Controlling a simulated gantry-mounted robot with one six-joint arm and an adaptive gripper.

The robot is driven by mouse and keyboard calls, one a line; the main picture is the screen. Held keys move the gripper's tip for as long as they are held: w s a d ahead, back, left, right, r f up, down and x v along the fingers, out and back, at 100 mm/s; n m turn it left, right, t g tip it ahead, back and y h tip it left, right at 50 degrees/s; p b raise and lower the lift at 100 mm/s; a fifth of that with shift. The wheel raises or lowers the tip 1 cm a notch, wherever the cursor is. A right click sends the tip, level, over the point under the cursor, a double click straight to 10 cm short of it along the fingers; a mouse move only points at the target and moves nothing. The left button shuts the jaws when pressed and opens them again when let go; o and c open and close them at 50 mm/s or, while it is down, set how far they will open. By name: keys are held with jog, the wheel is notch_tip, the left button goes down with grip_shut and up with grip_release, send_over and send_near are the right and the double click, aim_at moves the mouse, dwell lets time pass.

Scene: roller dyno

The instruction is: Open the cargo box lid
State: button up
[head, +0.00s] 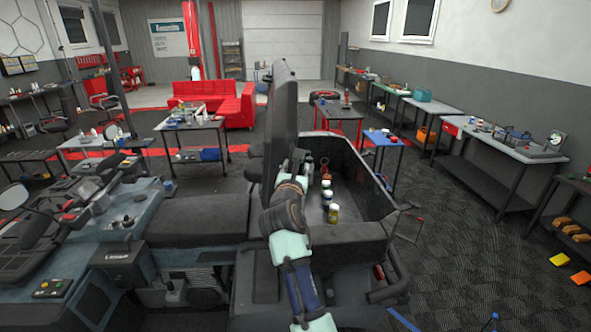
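The cargo box (368,240) is a dark, open-topped bin on the vehicle's side, right of centre in the head view. Its lid (283,110) is a dark panel standing nearly upright along the box's left side, so the inside shows. My arm rises from the bottom of the view across the box's left edge. My gripper (303,163) is at the arm's far end, close to the lid's lower right side. Its fingers are too small and partly hidden, so I cannot tell whether they touch the lid or are open.
Several small bottles (333,212) and reddish items (325,168) are inside the box. A dark seat (200,218) lies to its left. A blue-topped table (384,138) and a long workbench (500,143) stand beyond and to the right. Carpet at right is mostly open.

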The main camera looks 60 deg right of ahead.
jog(key=shift+s, duration=0.1)
jog(key=v, duration=1.2)
